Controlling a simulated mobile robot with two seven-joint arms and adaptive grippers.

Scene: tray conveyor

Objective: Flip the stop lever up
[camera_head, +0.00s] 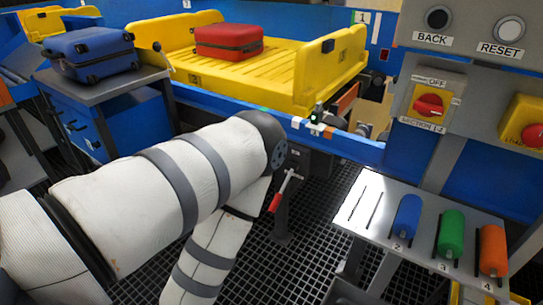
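A lever with a red grip (276,201) hangs below the blue front rail of the conveyor, near the middle of the head view. Its grip slants down and to the left from a metal rod. It is the likeliest stop lever, but no label shows on it. My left arm comes in from the left, bends at an elbow just left of this lever, and runs down out of the picture. My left gripper is out of view. My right arm and gripper are not in view either.
A yellow tray (285,75) with a red suitcase (229,41) sits on the conveyor. A blue suitcase (93,54) lies on a grey cabinet top at left. At right stand a control panel (472,75) with a red rotary switch (429,105), and a shelf (373,228) with coloured handles.

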